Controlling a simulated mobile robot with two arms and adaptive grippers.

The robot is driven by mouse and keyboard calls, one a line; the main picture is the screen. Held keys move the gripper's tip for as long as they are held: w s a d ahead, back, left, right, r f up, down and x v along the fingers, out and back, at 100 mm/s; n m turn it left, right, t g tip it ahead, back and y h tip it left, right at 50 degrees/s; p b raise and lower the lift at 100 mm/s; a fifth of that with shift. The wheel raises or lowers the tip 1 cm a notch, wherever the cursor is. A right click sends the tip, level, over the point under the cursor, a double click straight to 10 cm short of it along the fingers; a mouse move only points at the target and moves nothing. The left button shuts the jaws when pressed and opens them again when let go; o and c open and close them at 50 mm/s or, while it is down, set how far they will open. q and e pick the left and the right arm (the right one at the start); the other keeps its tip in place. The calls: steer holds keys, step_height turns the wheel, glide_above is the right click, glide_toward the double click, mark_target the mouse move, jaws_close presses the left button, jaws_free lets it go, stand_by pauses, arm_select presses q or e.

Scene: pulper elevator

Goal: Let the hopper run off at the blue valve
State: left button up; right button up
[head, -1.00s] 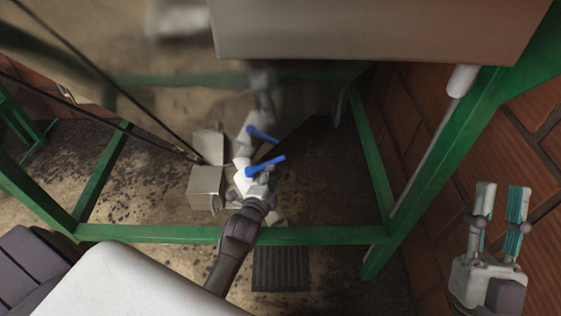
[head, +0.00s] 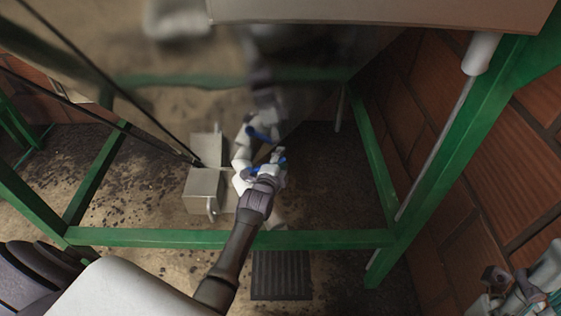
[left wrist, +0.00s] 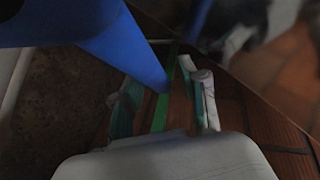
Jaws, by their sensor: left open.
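The blue valve's handle (head: 281,161) shows only in part in the head view, behind my left gripper (head: 270,168). The hopper appears to be the grey metal body (head: 390,14) at the top. My right gripper (head: 522,285) is at the bottom right corner, partly cut off; its opening is unclear.
A green frame surrounds the place, with a crossbar (head: 150,237) under my left arm and a post (head: 450,150) at the right. A grey metal box (head: 203,191) sits left of the valve. A dark floor grate (head: 280,275) lies below. A brick wall (head: 500,205) closes the right side.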

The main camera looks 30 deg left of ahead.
arm_select(q)
jaws_close()
stand_by(0.4)
